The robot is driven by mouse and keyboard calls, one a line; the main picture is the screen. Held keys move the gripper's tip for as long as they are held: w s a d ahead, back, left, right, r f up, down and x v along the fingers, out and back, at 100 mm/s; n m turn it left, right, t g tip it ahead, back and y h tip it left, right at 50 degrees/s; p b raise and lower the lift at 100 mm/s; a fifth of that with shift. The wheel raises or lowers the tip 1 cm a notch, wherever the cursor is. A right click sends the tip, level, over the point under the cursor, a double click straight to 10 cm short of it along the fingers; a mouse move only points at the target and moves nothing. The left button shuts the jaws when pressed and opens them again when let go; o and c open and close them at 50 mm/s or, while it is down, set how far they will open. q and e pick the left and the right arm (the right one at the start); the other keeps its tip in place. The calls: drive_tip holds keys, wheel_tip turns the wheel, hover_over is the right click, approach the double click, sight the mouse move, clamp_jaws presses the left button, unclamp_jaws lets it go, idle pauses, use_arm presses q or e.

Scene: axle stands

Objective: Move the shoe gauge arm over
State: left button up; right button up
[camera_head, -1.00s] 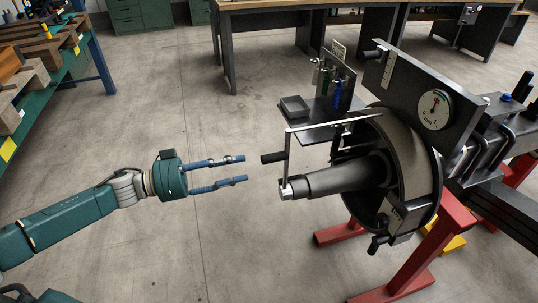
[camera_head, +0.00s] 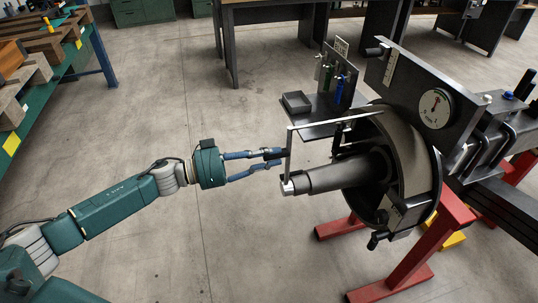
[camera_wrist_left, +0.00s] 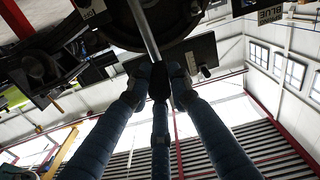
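The shoe gauge arm (camera_head: 340,122) is a thin pale metal bar over the brake shoe, with a crank leg (camera_head: 289,152) going down to the spindle end (camera_head: 287,187). Its black handle, mostly hidden in the head view, points left from the crank leg. My left gripper (camera_head: 276,158) has its blue fingers around this handle. In the left wrist view the black handle (camera_wrist_left: 159,82) sits between the fingertips, which look closed against it. The brake shoe (camera_head: 408,140) and dark drum stand to the right. My right gripper is not in view.
A dial gauge (camera_head: 435,109) sits on a dark plate above the shoe. A small shelf (camera_head: 318,118) with a tray (camera_head: 296,103) and hanging tools stands behind the arm. Red stands (camera_head: 432,245) carry the axle. The floor at lower left of the axle is free.

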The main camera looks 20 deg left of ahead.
use_arm(q)
clamp_jaws()
drive_tip(key=shift+s+d, duration=0.1)
drive_tip(key=shift+s+d+m+p, duration=0.25)
drive_tip(key=shift+s+m+p, duration=0.05)
drive_tip(key=shift+s+m, duration=0.1)
drive_tip(key=s+d+f+m, duration=0.4)
drive_tip(key=s+d+m, duration=0.1)
drive_tip(key=s, duration=0.3)
drive_tip(key=shift+d+f+m+p, duration=0.25)
drive_tip(key=shift+f+m+p, duration=0.1)
drive_tip(key=shift+m, duration=0.55)
drive_tip(key=shift+s+f, duration=0.1)
